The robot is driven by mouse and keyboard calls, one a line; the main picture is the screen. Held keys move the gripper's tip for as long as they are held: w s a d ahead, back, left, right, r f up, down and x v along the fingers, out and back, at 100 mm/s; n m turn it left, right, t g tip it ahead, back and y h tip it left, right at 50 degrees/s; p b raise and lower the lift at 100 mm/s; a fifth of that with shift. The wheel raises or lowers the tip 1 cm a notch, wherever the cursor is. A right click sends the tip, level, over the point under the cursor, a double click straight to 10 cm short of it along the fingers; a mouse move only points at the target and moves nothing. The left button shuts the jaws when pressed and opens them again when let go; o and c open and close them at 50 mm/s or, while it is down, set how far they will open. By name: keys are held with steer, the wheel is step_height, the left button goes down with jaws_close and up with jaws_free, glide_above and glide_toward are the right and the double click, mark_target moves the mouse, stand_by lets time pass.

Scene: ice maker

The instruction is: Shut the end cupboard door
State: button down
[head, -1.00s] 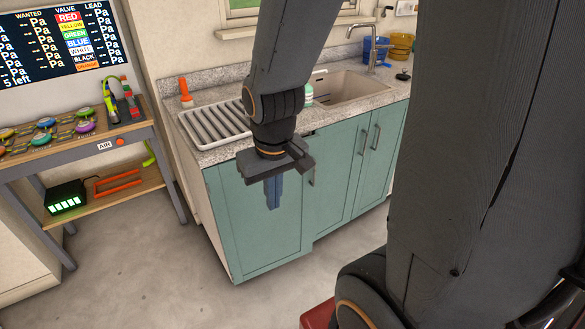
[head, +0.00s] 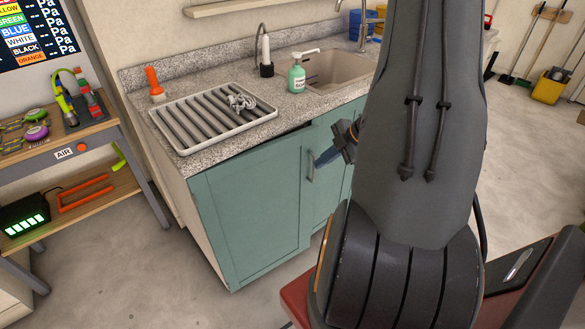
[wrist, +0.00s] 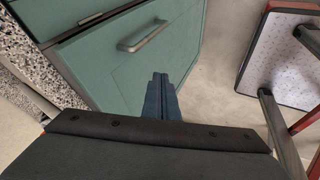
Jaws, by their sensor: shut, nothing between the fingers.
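The end cupboard door (head: 250,205) is the teal leftmost door under the counter. It stands slightly ajar, with a dark gap along its top towards the right. Its bar handle (head: 310,168) is near its right edge. My gripper (head: 322,159) is just right of that handle, partly hidden by my own arm. In the wrist view, the shut, empty blue fingers (wrist: 160,90) show in front of a teal door panel (wrist: 135,65) with a bar handle (wrist: 147,36). I cannot tell whether the fingers touch the door.
The granite counter (head: 215,158) holds a ribbed drying tray (head: 165,140), a green soap bottle (head: 297,78) and a sink (head: 335,68). A workbench (head: 75,150) stands at the left.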

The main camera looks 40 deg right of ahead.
steer(key=p, duration=0.1)
glide_toward(289, 179)
step_height(289, 179, down, 2)
steer(key=s+a, duration=0.1)
steer(key=s, duration=0.1)
steer(key=shift+w+a+f+p, duration=0.1)
steer(key=shift+w+f+p, duration=0.15)
steer(key=shift+w, duration=0.45)
steer(key=shift+w+f+p, duration=0.15)
steer(key=shift+w+p, duration=0.1)
steer(key=shift+w, duration=0.4)
steer(key=shift+w+a+f+p, duration=0.1)
steer(key=shift+w+f+p, duration=0.15)
steer(key=shift+w, duration=0.45)
